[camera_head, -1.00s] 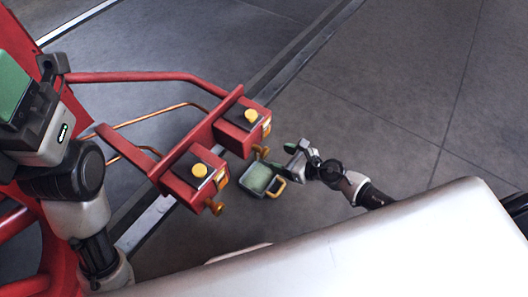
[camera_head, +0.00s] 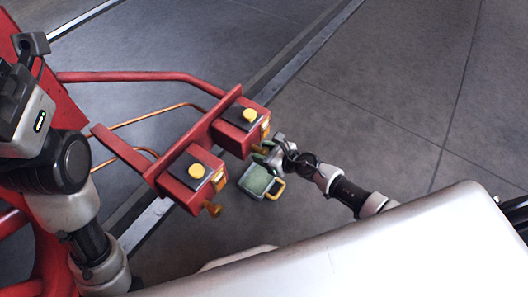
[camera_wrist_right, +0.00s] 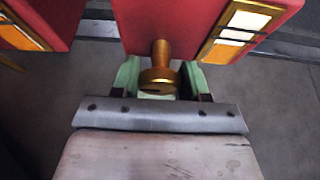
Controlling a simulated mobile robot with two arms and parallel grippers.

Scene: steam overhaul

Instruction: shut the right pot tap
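Two red pots sit on a red frame, each with a yellow knob on top and a brass tap. The pot farther up in the head view (camera_head: 232,137) has its tap at my right gripper (camera_head: 264,153). In the right wrist view this brass tap (camera_wrist_right: 160,76) stands between the two green fingers of my right gripper (camera_wrist_right: 157,80), which look open around it; contact is not clear. The other pot (camera_head: 184,190) has its brass tap (camera_head: 211,209) free. My left gripper (camera_head: 22,65) is partly in view at the left edge; its fingertips are not clear.
A green container (camera_head: 257,182) with a yellow handle is below the taps, close to my right gripper. A red rail (camera_head: 140,76) and thin copper pipes (camera_head: 150,117) run to the left. Grey floor (camera_head: 400,90) is clear at the right.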

